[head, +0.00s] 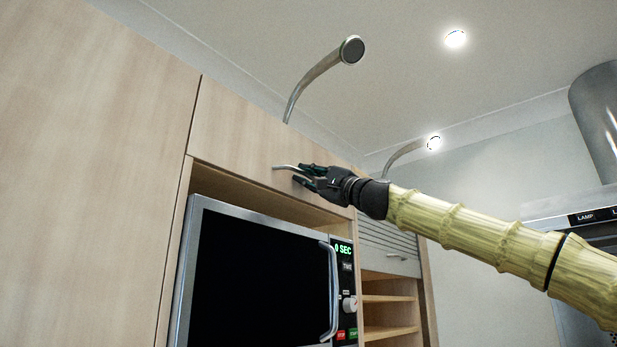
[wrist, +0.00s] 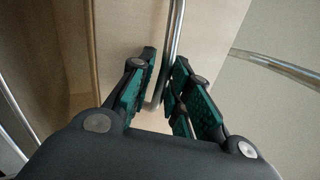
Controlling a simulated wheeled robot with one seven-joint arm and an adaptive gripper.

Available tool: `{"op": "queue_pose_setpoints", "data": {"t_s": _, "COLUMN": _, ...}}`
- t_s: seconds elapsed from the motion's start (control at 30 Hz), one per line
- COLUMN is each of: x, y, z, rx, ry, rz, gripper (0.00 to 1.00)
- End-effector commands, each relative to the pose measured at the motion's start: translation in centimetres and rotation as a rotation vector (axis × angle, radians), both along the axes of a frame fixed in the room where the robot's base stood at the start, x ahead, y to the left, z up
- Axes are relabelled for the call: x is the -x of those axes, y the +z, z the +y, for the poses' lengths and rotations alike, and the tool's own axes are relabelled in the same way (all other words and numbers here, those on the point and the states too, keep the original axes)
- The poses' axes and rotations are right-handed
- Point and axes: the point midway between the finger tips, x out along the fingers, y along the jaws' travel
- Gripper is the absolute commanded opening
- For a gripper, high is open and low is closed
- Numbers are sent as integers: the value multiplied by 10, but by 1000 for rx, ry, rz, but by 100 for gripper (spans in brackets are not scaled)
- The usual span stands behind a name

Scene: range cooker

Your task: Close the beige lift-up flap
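The beige flap (head: 235,122) is the wood panel above the microwave. It looks in line, or nearly so, with the tall cabinet front beside it; I cannot tell whether a small gap is left. Its metal bar handle (head: 285,167) is near its lower edge. In the wrist view the handle (wrist: 175,50) runs down between my fingers, its bent end near the fingertips. My gripper (head: 305,175) is at the handle with its fingers apart, one on each side of the bar in the wrist view (wrist: 160,85). I see no clear grip on it.
A microwave (head: 260,275) sits in the open niche below the flap. A tall cabinet front (head: 90,150) is at the left. A curved lamp (head: 320,72) arches above the flap. A slatted shutter (head: 390,245) and shelves (head: 388,298) are to the right, below my arm.

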Motion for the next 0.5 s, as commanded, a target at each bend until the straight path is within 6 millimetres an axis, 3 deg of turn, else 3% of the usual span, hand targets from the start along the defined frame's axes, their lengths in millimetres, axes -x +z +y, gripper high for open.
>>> {"op": "queue_pose_setpoints", "data": {"t_s": 0.5, "x": 34, "y": -28, "z": -40, "rx": -3, "ry": -1, "rz": 1, "gripper": 20}}
